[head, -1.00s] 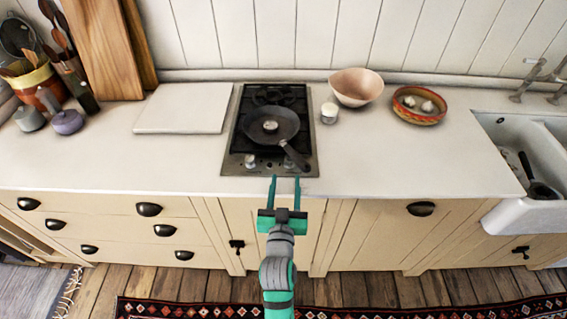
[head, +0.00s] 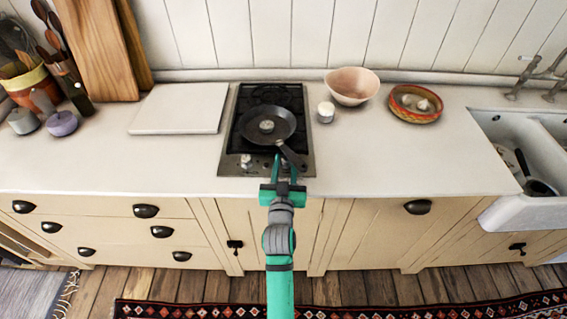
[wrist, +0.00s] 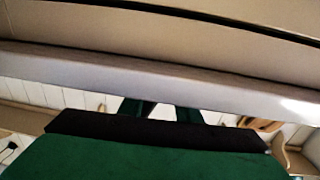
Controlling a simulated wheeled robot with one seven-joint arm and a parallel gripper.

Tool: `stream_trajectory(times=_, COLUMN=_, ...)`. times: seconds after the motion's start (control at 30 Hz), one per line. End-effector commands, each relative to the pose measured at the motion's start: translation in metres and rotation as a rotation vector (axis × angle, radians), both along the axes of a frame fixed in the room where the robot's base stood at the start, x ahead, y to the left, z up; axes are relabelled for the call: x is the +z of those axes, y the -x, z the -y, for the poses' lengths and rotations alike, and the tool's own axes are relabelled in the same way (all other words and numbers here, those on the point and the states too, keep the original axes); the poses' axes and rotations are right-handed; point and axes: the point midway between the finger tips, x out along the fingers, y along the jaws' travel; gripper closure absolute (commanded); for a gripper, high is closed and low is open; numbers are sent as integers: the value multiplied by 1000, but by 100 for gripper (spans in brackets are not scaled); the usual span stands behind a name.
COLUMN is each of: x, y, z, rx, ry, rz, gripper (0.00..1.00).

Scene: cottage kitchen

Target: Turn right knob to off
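The gas hob (head: 229,150) is set into the counter, with its controls along the front edge. The left knob (head: 246,161) shows clearly. The right knob is mostly hidden behind the pan handle and my fingers, so I cannot tell its setting. My gripper (head: 284,166) is at the hob's front edge, near the right knob, with its two fingers apart. In the wrist view the fingertips (wrist: 162,112) also show apart, partly hidden by the pale counter edge (wrist: 80,75). I cannot tell whether they touch the knob.
A black frying pan (head: 266,126) sits on the hob, its handle (head: 292,155) pointing front right, close to my fingers. A white board (head: 180,108) lies left. The front right counter is clear.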

Motion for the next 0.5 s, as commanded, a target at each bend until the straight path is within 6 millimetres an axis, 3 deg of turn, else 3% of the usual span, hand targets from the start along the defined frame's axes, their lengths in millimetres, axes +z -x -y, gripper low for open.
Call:
stream_trajectory(times=0.03, x=0, y=0, z=0, rx=-1, ry=0, rz=0, gripper=83)
stream_trajectory(times=0.1, x=0, y=0, z=1, rx=-2, ry=0, rz=0, gripper=98)
stream_trajectory(times=0.5, x=-2, y=0, z=4, rx=-26, ry=1, rz=-6, gripper=98)
